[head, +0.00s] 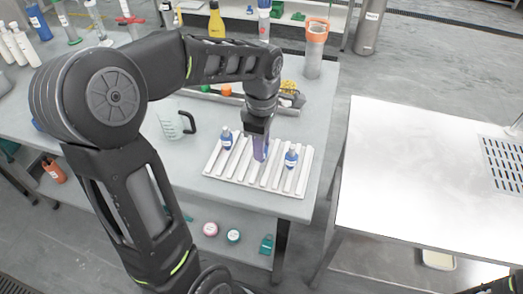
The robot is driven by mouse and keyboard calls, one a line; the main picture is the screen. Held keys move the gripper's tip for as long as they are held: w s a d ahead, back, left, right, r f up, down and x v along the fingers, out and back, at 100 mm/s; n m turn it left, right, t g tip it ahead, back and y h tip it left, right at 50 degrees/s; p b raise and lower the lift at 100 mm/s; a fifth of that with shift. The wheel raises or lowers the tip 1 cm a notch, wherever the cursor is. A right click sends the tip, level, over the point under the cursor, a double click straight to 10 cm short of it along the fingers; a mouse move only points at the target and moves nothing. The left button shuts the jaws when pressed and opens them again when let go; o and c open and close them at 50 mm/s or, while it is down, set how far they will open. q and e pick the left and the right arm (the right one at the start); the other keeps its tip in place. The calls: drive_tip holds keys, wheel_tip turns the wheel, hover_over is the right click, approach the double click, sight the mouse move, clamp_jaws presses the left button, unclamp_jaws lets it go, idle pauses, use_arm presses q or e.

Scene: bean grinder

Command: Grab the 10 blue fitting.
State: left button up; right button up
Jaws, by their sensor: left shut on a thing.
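My left gripper (259,140) points down over a white ribbed rack (212,164) on the grey table. It is shut on a blue-violet piece (261,150), partly hidden by the jaws; whether this piece still touches the rack I cannot tell. One small blue bottle-like fitting (226,139) stands at the rack's left back. Another blue fitting (291,158) with a pale label stands on its right side. Their labels are too small to read. My right gripper is not in view.
A clear beaker with a black handle (172,123) stands left of the rack. An orange-topped grey cylinder (315,48) and a yellow bottle (216,22) stand behind.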

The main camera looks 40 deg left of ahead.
use_arm(q)
clamp_jaws()
wheel_tip(320, 180, up, 10)
drive_tip(key=shift+r, duration=0.1)
idle(0.5)
idle(0.5)
